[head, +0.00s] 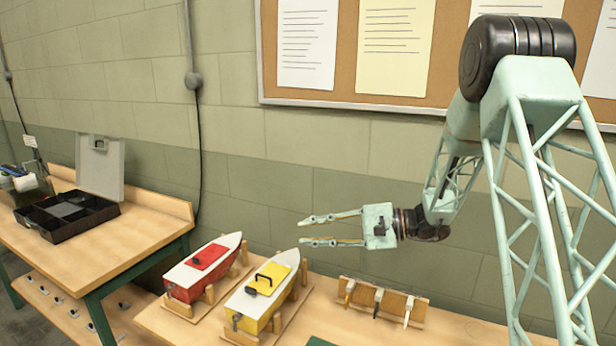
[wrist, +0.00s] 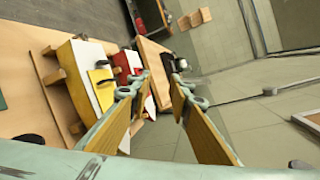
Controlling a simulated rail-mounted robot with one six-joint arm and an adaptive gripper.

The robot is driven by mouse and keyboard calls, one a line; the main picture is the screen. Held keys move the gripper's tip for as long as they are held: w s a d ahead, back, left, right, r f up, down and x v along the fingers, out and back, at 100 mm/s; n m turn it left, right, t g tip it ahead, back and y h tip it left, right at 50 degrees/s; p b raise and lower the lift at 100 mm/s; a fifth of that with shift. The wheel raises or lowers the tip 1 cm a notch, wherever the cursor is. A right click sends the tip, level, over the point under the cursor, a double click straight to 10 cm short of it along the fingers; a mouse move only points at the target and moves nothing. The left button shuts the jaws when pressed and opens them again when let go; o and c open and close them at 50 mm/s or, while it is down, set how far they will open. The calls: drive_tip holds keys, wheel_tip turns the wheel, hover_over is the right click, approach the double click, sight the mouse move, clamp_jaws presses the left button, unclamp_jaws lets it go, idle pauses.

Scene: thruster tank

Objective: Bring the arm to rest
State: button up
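My gripper (head: 318,231) is held in the air above and to the right of the yellow boat, in front of the block wall. Its two fingers are apart with nothing between them. In the wrist view my gripper (wrist: 160,95) also shows open and empty, with yellow pads on the inner finger faces. My arm comes down from the upper right and bends back toward the left to the gripper. The gripper touches nothing that I can see.
A red-topped boat (head: 205,262) and a yellow-topped boat (head: 265,290) sit in wooden cradles on the bench. A wooden rack (head: 392,300) with several small tools stands right of them. A black open toolbox (head: 68,222) is on the left table. A corkboard (head: 345,80) hangs behind.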

drive_tip(key=s+d+r+n+g+h, duration=0.1)
drive_tip(key=s+r+n+g+h, duration=0.15)
drive_tip(key=s+r, duration=0.75)
drive_tip(key=s+d+r+n+g+h, duration=0.1)
drive_tip(key=s+n+h, duration=0.25)
drive_tip(key=s, duration=1.55)
drive_tip(key=s+d+r+n+t+h, duration=0.1)
drive_tip(key=s+d+h, duration=0.3)
drive_tip(key=s+d, duration=0.5)
drive_tip(key=s+d+r+n+t+h, duration=0.1)
drive_tip(key=s+d+r+t+h, duration=0.1)
drive_tip(key=s+d+h, duration=0.3)
drive_tip(key=s+d+t, duration=0.1)
drive_tip(key=s+d, duration=0.3)
drive_tip(key=s, duration=0.5)
drive_tip(key=shift+s+d+t+h, duration=0.25)
drive_tip(key=shift+s+t+h, duration=0.05)
drive_tip(key=shift+s+t, duration=0.05)
drive_tip(key=shift+o, duration=0.2)
drive_tip(key=shift+w+r, duration=0.1)
drive_tip(key=shift+r, duration=0.05)
idle(0.4)
